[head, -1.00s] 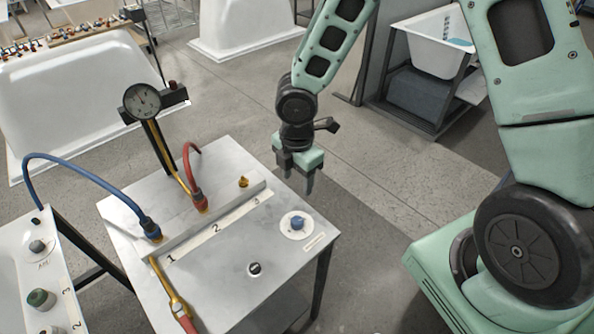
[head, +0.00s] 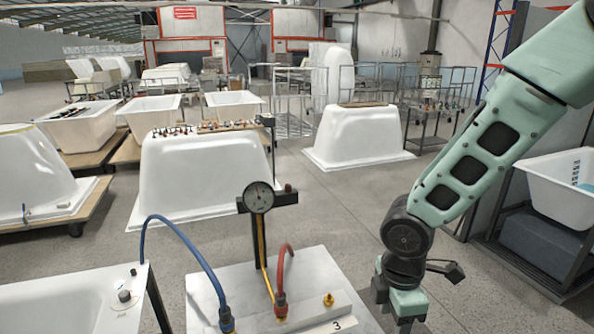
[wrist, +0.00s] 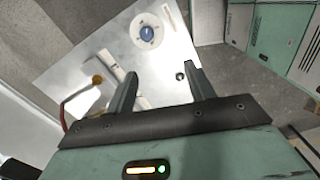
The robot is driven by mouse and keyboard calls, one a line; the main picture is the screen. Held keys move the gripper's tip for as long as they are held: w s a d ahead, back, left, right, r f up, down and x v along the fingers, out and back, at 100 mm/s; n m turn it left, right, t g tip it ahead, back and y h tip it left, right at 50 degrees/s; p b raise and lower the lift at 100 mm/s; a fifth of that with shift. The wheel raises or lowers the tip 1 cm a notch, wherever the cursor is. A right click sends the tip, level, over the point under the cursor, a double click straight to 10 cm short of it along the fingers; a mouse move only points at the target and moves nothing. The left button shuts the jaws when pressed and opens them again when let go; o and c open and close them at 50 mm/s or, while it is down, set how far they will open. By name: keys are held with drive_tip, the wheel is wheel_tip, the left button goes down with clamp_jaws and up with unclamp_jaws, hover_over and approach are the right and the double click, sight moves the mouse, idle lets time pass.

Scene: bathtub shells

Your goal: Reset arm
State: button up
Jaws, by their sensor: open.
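My gripper (wrist: 160,77) is open, with nothing between its two fingers in the wrist view. In the head view my gripper (head: 400,308) hangs low at the right side of the metal work table (head: 312,268), pointing down; its fingertips are near or past the bottom edge of the picture. My arm comes down from the upper right, bent at the wrist. The wrist view looks down on the table top (wrist: 85,45), apart from the fingers.
The table carries a gauge (head: 258,197) on a post, a blue hose (head: 183,238), a red hose (head: 281,268) and a blue knob (wrist: 146,33). A white tub (head: 570,185) on a rack stands at right. White tub shells (head: 360,140) stand behind, with open floor between.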

drive_tip(key=s+a+r+m+b, duration=0.2)
drive_tip(key=s+m, duration=0.3)
drive_tip(key=s, duration=0.3)
drive_tip(key=s+a+r+m+y+b, duration=0.1)
drive_tip(key=s+a+r+m+b, duration=0.1)
drive_tip(key=s+m+b, duration=0.2)
drive_tip(key=s+m, duration=0.2)
drive_tip(key=s, duration=0.2)
drive_tip(key=shift+s+a+b, duration=0.3)
drive_tip(key=shift+s, duration=0.05)
idle(3.0)
